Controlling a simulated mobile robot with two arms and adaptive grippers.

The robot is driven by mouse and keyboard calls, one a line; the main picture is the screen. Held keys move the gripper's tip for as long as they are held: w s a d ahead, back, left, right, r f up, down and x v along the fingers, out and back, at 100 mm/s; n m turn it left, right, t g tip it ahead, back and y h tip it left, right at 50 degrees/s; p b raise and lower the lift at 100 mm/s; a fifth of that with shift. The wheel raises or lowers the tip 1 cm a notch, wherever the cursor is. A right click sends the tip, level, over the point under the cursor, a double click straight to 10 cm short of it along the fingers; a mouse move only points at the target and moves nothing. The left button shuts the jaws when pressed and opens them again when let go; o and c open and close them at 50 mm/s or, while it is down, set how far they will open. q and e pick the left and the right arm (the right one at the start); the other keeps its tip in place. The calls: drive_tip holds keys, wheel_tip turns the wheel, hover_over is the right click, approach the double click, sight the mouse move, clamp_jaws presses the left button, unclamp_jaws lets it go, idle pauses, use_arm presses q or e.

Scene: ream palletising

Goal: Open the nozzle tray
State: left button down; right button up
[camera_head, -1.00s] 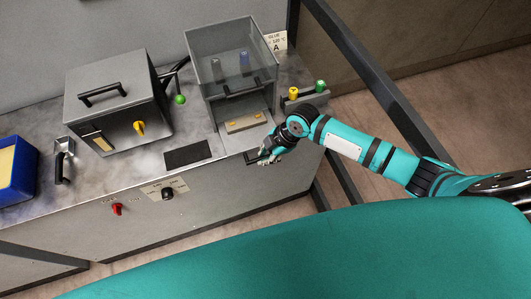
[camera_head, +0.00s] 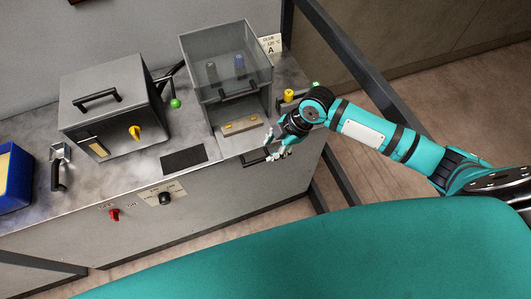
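My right gripper (camera_head: 276,146) is at the front edge of the counter, right of and slightly above a black bar handle (camera_head: 254,157). The handle is on the cabinet front below the clear-walled box (camera_head: 225,62). I take it for the nozzle tray's handle. Its right end lies close to the fingers, and I cannot tell whether they touch. The fingers look spread with nothing between them. The tray itself is not clearly seen. My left gripper is not in view.
A grey box with a black handle (camera_head: 98,97) and yellow knob stands to the left. A blue bin (camera_head: 17,178) is at the far left. A yellow-topped post (camera_head: 289,96) stands behind my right gripper. A dark frame post (camera_head: 352,60) runs behind my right arm.

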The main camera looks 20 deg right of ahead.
drive_tip(key=shift+v, duration=2.25)
